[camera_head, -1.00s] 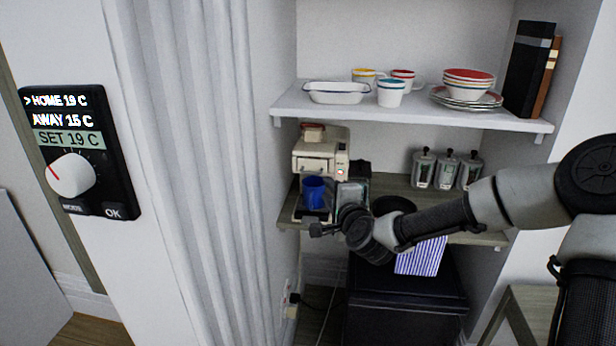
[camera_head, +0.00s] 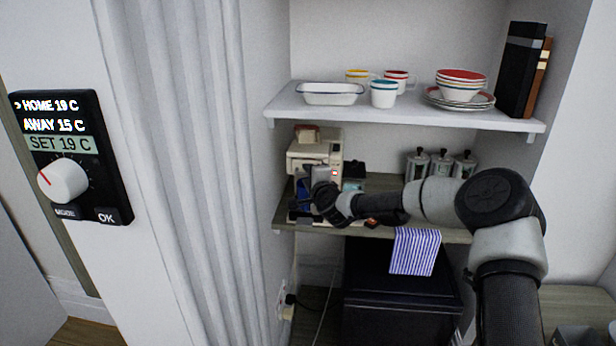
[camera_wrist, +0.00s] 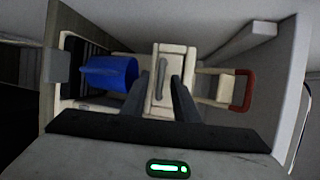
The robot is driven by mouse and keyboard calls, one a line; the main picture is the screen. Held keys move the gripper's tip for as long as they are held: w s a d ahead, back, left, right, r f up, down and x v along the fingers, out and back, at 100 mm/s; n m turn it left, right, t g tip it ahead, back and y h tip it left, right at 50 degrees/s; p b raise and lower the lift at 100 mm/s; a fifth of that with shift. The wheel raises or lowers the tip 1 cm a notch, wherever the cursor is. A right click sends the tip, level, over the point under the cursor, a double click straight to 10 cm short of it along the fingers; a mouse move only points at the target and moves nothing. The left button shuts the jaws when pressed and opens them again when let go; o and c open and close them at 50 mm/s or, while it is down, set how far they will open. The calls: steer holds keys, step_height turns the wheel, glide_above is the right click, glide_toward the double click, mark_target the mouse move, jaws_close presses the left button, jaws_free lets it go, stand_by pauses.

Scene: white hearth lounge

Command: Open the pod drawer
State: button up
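The cream coffee machine (camera_head: 315,150) stands on the lower shelf, with my gripper (camera_head: 308,184) in front of it and hiding much of its lower front. Contact with the handle cannot be told. A blue cup (camera_wrist: 110,73) stands in the machine's bay beside the drawer, partly hidden in the head view.
A small cream item with a red handle (camera_wrist: 242,90) is on top of the machine. Several grey canisters (camera_head: 441,163) stand to the right on the lower shelf. The upper shelf (camera_head: 400,111) with dishes overhangs. A striped cloth (camera_head: 415,251) hangs below my arm.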

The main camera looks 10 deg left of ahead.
steer(key=shift+c, duration=0.4)
jaws_close()
stand_by(0.9)
